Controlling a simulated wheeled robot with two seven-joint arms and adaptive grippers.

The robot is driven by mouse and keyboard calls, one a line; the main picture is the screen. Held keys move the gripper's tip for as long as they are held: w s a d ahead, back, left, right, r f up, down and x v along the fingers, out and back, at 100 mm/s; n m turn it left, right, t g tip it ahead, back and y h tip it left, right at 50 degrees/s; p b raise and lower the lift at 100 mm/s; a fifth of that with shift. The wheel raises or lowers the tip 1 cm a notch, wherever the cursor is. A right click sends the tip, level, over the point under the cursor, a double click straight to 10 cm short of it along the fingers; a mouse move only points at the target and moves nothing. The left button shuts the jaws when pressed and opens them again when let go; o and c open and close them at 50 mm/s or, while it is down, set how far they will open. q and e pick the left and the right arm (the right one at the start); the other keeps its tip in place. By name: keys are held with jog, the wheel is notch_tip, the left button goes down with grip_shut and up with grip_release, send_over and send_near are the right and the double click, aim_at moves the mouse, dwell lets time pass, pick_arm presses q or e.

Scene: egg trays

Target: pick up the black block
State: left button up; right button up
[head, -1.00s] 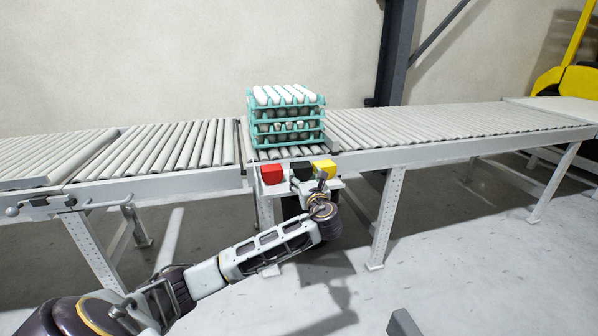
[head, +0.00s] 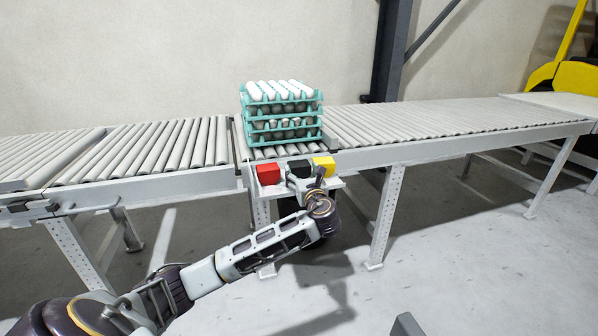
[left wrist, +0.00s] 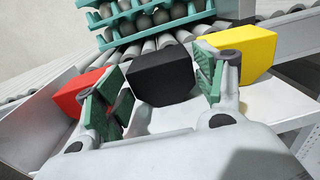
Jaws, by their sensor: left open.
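The black block (head: 299,168) sits on a small white shelf at the front of the conveyor, between a red block (head: 267,174) and a yellow block (head: 324,165). In the left wrist view the black block (left wrist: 161,78) lies between and beyond the green-padded fingers of my left gripper (left wrist: 154,95). The left gripper is open, with the red block (left wrist: 78,92) off to its left and the yellow block (left wrist: 243,52) beside its right finger. In the head view the left gripper (head: 308,184) is at the shelf, partly hidden by its own wrist. My right gripper is out of view.
A stack of teal egg trays (head: 246,124) stands on the roller conveyor (head: 430,125) just behind the blocks. The white shelf (left wrist: 180,117) carries the blocks. A conveyor leg (head: 386,218) stands to the right of my arm.

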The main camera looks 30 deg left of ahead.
pick_arm(q)
jog(key=c, duration=0.8)
jog(key=shift+r, duration=0.1)
jog(key=shift+c, duration=0.2)
jog(key=shift+r+p, duration=0.45)
jog(key=shift+r, duration=0.3)
notch_tip(320, 180, up, 8)
jog(key=p, duration=0.3)
jog(key=shift+r+p, duration=0.25)
jog(key=shift+p, duration=0.1)
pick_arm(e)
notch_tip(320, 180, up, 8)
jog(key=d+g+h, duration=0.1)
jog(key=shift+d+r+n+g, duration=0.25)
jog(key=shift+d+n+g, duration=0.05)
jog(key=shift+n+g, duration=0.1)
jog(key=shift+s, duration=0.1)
